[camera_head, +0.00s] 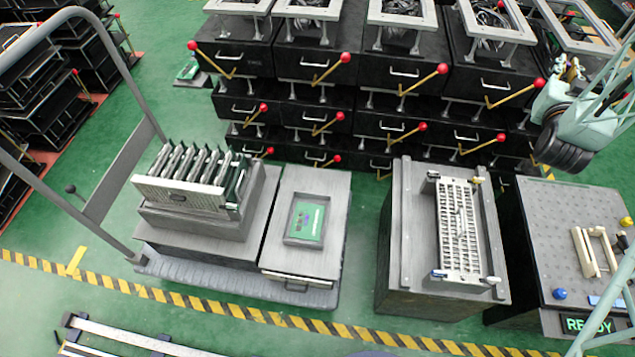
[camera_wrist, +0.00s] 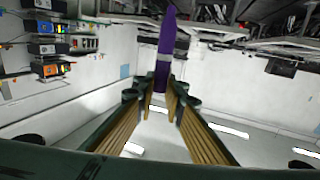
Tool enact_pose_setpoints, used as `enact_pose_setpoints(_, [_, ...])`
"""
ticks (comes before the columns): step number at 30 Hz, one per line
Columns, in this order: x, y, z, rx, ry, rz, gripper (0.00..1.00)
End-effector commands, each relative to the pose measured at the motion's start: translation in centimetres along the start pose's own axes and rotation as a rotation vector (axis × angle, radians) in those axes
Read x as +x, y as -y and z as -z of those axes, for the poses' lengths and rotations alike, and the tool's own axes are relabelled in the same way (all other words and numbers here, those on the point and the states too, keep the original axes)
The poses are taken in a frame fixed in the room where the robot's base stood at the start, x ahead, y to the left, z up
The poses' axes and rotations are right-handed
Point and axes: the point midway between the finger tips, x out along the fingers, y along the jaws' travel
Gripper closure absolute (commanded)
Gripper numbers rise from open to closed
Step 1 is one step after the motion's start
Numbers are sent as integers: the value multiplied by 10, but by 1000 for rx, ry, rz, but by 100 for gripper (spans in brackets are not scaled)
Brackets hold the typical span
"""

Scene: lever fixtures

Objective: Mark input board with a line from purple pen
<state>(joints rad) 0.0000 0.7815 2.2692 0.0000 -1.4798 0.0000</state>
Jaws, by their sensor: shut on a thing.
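My gripper (camera_wrist: 159,100) is shut on a purple pen (camera_wrist: 165,52) in the wrist view. The pen sticks out past the fingertips, with its narrow end away from the gripper. Walls and equipment show behind it, and no board is near it there. In the head view a green board (camera_head: 306,221) lies flat in a grey frame on a box on the cart; it appears to be the input board. I cannot make out a purple line on it. My arm is at the upper right of the head view, well apart from this board; its fingers and the pen are not clear there.
A rack of upright boards (camera_head: 190,178) stands left of the green board, beside the cart's tall handle (camera_head: 128,162). A box with a white grid panel (camera_head: 459,228) and a perforated table (camera_head: 585,240) stand to the right. Drawers with red-knobbed levers (camera_head: 345,58) line the back.

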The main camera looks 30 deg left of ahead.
Motion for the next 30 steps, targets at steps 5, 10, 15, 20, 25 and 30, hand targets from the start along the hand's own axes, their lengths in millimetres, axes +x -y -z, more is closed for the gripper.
enact_pose_setpoints(5, [0, 0, 0, 0, 0, 0, 95])
enact_pose_setpoints(10, [1, 4, -3, 0, 1, 8, 95])
enact_pose_setpoints(15, [3, 19, -12, 0, 2, 36, 95])
enact_pose_setpoints(20, [7, 44, -29, 0, 2, 86, 95])
enact_pose_setpoints(25, [9, 81, -53, 0, 3, 159, 95])
enact_pose_setpoints(30, [8, 120, -79, 0, 2, 237, 95])
